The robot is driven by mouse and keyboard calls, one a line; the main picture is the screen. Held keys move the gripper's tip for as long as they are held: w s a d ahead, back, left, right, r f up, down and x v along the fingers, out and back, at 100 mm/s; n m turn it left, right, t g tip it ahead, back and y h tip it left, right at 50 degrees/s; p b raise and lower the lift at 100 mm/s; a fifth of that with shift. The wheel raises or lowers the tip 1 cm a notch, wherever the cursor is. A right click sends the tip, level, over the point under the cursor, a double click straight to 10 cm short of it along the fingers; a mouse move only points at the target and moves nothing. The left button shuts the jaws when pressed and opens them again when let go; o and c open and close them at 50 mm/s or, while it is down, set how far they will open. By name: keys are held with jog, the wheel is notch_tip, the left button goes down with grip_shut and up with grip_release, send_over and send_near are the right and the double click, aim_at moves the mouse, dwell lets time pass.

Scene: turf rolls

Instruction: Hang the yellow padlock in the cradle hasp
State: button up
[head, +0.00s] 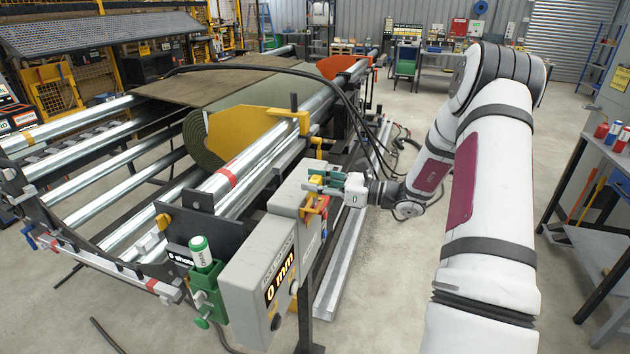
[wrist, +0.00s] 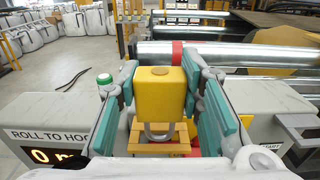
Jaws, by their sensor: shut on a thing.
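The yellow padlock (wrist: 160,92) is between the two teal fingers of my gripper (wrist: 162,88) in the wrist view. The fingers are shut on its sides. Its metal shackle (wrist: 160,132) points toward the bottom of that picture. In the head view my gripper (head: 326,184) is beside the grey control box, and the padlock (head: 314,182) shows small between its fingers. A yellow-orange bracket with red parts (head: 322,208) is just below it on the box. I cannot tell whether this is the cradle hasp, or whether the shackle touches it.
The grey control box (head: 258,285) with a "0 mm" display stands on a post. A green holder with a white, green-capped marker (head: 202,252) is at its left. Steel rollers and a turf roll (head: 200,140) lie behind. Open floor (head: 385,270) is at right.

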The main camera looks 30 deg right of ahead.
jog(key=shift+f+b, duration=0.55)
jog(key=shift+f, duration=1.1)
jog(key=o, duration=1.3)
jog(key=shift+s, duration=0.1)
jog(key=v, duration=1.2)
